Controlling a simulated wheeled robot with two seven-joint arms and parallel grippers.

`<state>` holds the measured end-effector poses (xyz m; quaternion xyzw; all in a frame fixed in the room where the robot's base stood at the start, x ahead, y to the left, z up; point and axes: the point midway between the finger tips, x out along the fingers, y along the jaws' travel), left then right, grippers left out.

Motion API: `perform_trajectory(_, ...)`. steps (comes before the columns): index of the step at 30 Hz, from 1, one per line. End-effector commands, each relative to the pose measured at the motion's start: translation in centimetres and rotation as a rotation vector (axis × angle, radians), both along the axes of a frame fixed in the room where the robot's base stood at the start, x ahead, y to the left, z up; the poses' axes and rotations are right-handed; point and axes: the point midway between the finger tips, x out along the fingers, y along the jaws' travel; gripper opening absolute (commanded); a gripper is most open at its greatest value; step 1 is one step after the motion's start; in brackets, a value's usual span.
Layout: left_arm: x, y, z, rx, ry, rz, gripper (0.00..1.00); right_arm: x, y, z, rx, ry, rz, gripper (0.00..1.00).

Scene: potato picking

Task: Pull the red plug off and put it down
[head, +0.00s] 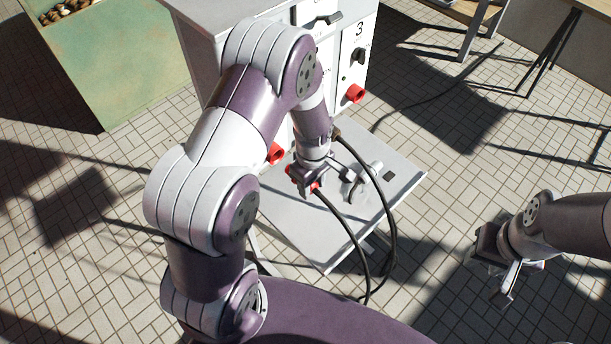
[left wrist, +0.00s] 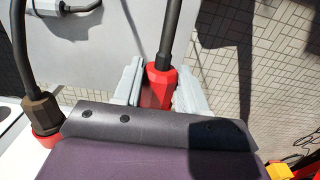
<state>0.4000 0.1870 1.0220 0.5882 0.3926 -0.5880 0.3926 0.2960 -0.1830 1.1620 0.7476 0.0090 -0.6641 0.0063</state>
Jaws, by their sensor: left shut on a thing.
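The red plug (left wrist: 160,86) sits between the two grey fingers of my left gripper (left wrist: 158,88) in the left wrist view, with a black cable running up from its end. In the head view my left gripper (head: 308,180) is in front of the cabinet, above the grey shelf, and red (head: 317,186) shows at its fingers. It is shut on the plug. The plug's front end is hidden, so I cannot tell whether it touches a socket. My right gripper (head: 496,262) hangs empty over the floor at right; its finger gap is unclear.
The white cabinet (head: 348,72) carries red sockets (head: 355,94) and (head: 276,153). The grey shelf (head: 398,180) holds a grey connector (head: 357,184). A brown connector (left wrist: 41,113) with a black cable sits close to my left gripper. Black cables (head: 390,225) loop over the shelf edge.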

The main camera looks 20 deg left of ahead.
Motion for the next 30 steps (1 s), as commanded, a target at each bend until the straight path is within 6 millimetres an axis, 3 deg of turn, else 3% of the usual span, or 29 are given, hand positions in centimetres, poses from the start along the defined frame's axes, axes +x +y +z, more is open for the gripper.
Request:
perform_trajectory(9, -0.1, -0.2, 0.0, 0.000, 0.000, 0.000, 0.12, 0.0, 0.0, 0.1, 0.000, 0.000, 0.000, 0.38)
perform_trajectory(19, -1.1, -2.7, 0.1, 0.000, 0.000, 0.000, 0.12, 0.0, 0.0, 0.7, 0.000, 0.000, 0.000, 0.38)
perform_trajectory(30, -1.3, -3.2, 0.0, 0.000, 0.000, -0.001, 0.12, 0.0, 0.0, 0.7, 0.000, 0.000, 0.000, 0.38)
